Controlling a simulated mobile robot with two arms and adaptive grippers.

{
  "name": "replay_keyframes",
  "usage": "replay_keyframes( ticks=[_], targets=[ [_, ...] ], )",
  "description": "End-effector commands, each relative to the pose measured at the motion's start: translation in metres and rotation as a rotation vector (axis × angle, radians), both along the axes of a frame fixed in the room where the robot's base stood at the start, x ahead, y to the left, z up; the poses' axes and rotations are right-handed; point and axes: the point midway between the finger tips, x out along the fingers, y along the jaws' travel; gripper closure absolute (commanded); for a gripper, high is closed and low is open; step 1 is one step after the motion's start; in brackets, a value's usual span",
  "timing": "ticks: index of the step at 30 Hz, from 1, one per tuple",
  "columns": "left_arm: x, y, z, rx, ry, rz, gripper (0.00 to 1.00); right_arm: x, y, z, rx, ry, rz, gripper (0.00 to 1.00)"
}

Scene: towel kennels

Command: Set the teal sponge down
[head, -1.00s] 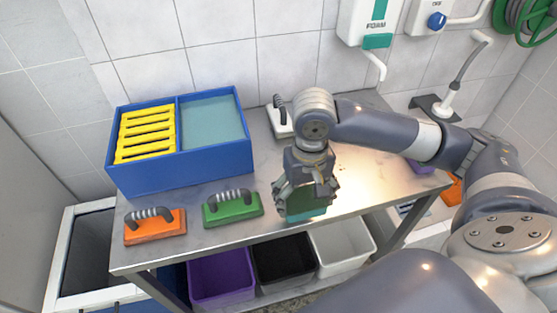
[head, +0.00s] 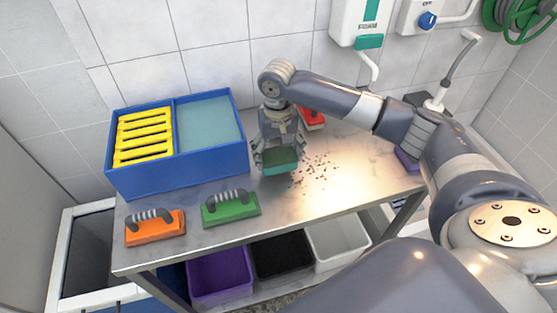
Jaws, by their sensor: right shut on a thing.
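The teal sponge (head: 281,168) is a block with a dark green upper part and a teal lower edge. My right gripper (head: 276,158) is shut on it from above, over the metal table (head: 345,175), just right of the blue box. I cannot tell whether the sponge touches the table top. My left gripper is not in view.
A blue two-part box (head: 205,165) with a yellow rack (head: 144,137) stands left. An orange-based brush (head: 155,227) and a green one (head: 231,207) lie in front. A red item (head: 313,117) sits behind my arm. Dark specks (head: 318,165) lie right of the sponge.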

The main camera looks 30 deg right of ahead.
Motion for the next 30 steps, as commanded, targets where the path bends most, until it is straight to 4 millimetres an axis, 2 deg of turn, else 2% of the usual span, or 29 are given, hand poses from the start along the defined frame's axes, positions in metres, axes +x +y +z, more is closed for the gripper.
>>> replay_keyframes(
  ticks=[3, 7, 17, 18, 19, 30],
  targets=[
    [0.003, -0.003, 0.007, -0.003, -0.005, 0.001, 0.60, -0.002, 0.000, -0.016, -0.002, 0.005, 0.001, 0.31],
    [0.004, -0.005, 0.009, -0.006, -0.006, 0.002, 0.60, -0.001, 0.000, -0.027, -0.001, 0.002, 0.001, 0.31],
    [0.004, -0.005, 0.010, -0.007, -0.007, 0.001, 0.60, -0.001, 0.000, -0.030, -0.001, 0.001, 0.000, 0.31],
    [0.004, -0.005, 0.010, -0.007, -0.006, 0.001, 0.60, -0.001, 0.000, -0.031, 0.000, 0.001, 0.000, 0.19],
    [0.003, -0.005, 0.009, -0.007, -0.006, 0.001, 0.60, -0.001, 0.000, -0.030, 0.000, 0.000, 0.000, 0.13],
    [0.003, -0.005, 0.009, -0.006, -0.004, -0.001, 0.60, -0.001, 0.000, -0.030, -0.001, 0.000, 0.000, 0.13]
  ],
)
